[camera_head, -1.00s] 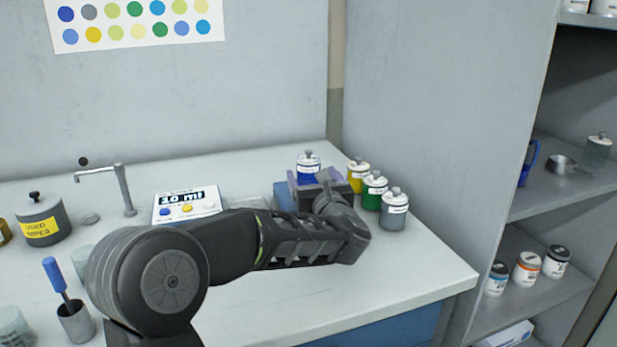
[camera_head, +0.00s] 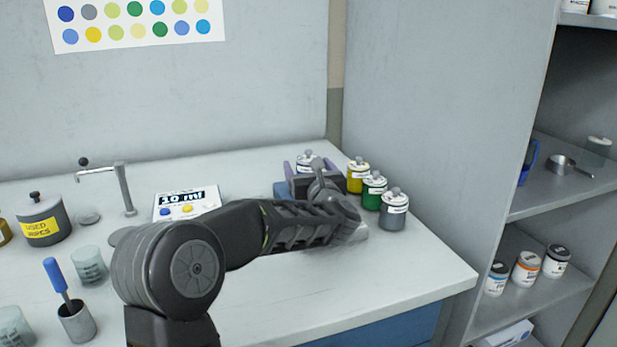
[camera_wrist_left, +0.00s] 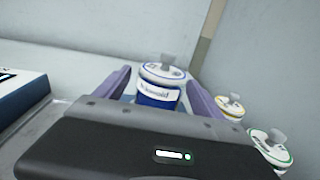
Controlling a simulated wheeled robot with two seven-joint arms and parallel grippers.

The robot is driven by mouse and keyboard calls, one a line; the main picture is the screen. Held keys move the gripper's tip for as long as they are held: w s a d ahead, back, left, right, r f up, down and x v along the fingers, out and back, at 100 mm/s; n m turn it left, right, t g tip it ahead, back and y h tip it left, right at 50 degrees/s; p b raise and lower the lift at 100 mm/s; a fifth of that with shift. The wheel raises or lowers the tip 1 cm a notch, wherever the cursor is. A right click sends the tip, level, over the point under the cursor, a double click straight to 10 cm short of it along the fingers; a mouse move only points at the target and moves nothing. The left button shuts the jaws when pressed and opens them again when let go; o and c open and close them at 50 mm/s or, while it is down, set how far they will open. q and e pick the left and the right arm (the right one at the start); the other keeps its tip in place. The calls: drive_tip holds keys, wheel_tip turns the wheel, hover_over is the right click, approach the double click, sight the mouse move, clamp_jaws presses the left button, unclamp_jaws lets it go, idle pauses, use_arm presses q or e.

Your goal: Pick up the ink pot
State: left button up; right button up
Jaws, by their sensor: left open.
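An ink pot with a white lid and grey knob (camera_head: 306,158) stands at the back of the worktop. In the left wrist view it is a blue pot (camera_wrist_left: 158,95) with a white label, upright between the two purple fingers. My left gripper (camera_head: 309,167) is open, with one finger on each side of this pot. I cannot tell whether the fingers touch it. The gripper body hides the pot's lower part. Beside it to the right stand a yellow pot (camera_head: 357,178), a green pot (camera_head: 374,191) and a grey pot (camera_head: 393,213). My right gripper is not in view.
A grey wall panel (camera_head: 440,120) rises behind the pots on the right. The worktop's front right (camera_head: 400,270) is clear.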

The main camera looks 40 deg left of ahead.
use_arm(q)
drive_tip(key=shift+c, duration=0.3)
clamp_jaws()
wheel_tip(320, 180, up, 10)
drive_tip(key=shift+r+p, duration=0.1)
drive_tip(key=shift+p, duration=1)
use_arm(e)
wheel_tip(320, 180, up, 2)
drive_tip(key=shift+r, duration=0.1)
